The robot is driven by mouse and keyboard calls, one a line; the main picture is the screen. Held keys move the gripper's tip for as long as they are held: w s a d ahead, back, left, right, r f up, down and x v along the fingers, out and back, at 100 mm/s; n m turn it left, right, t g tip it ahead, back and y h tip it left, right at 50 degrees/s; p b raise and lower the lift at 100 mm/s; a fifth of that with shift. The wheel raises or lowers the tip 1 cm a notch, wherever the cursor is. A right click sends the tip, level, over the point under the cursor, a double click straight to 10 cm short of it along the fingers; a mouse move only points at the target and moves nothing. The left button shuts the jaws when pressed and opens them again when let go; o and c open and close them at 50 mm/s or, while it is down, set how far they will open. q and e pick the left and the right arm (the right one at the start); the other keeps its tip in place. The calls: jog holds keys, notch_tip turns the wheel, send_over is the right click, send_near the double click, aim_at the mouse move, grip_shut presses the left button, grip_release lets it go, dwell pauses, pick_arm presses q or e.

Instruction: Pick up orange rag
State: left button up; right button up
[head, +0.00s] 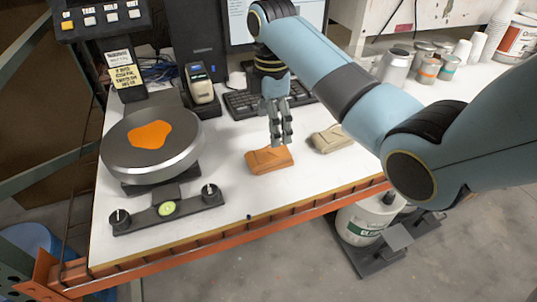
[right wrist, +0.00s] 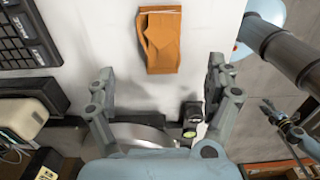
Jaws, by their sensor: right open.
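The orange rag (head: 269,159) lies folded on the white table near its front edge. It also shows in the right wrist view (right wrist: 162,42) at the top middle, beyond the fingertips. My right gripper (head: 281,140) points down just above and behind the rag in the head view. In the right wrist view its two fingers (right wrist: 160,80) are spread wide with nothing between them, apart from the rag. A beige folded rag (head: 331,139) lies to the right of the orange one.
A round scale (head: 185,163) with an orange patch on top stands at the left. A keyboard (head: 243,105) and a label printer (head: 201,88) lie behind. Several cans (head: 427,70) stand at the back right. The white table (head: 225,222) is bare toward its front edge.

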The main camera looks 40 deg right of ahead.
aim_at(271, 153)
notch_tip(271, 153, down, 9)
jog(key=shift+s+f+p, duration=0.15)
jog(key=shift+f+p, duration=0.05)
jog(key=shift+p, duration=0.25)
jog(key=c, duration=1.2)
